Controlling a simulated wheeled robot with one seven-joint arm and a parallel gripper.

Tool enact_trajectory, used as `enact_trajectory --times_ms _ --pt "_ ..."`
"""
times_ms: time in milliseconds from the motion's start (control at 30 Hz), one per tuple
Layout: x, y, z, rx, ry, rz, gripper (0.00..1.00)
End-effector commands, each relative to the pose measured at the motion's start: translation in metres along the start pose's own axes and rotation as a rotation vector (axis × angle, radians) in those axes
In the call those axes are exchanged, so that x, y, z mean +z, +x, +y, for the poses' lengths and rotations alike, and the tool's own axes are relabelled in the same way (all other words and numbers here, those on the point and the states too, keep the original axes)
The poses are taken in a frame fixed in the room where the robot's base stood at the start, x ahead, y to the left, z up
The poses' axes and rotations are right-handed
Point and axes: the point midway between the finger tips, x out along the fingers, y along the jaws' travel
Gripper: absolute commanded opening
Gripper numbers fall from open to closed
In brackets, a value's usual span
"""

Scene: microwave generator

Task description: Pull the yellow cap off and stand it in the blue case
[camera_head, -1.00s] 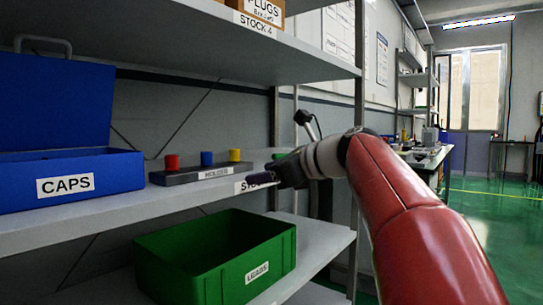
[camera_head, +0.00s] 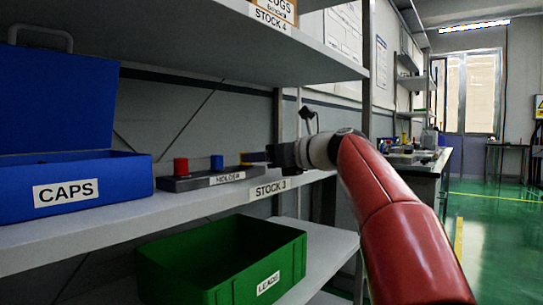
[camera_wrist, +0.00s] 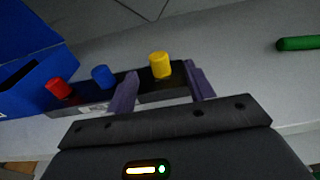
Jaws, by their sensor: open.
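The yellow cap (camera_wrist: 159,65) stands upright on the right end of the grey holder (camera_head: 200,183). In the head view the cap is mostly hidden by my gripper (camera_head: 262,157). In the wrist view my gripper (camera_wrist: 160,85) is open, its two purple fingers on either side of the holder's right part, the cap between and slightly beyond their tips. I cannot tell whether they touch it. The blue case (camera_head: 128,183), labelled CAPS, stands open on the shelf at the left, its lid raised; its inside is mostly hidden.
A red cap (camera_head: 181,166) and a blue cap (camera_head: 217,162) stand on the holder between the case and the yellow cap. A green bin (camera_head: 185,265) sits on the shelf below. A shelf board (camera_head: 200,45) hangs above. A green rod (camera_wrist: 298,43) lies right of the holder.

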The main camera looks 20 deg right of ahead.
Motion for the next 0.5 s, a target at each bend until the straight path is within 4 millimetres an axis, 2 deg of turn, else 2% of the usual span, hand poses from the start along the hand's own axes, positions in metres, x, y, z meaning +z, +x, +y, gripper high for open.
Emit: enact_trajectory --times_ms 200,500 --pt "0.003 0.023 0.001 0.003 0.002 0.001 0.53" --pt "0.002 0.044 0.001 0.002 0.000 0.000 0.53"
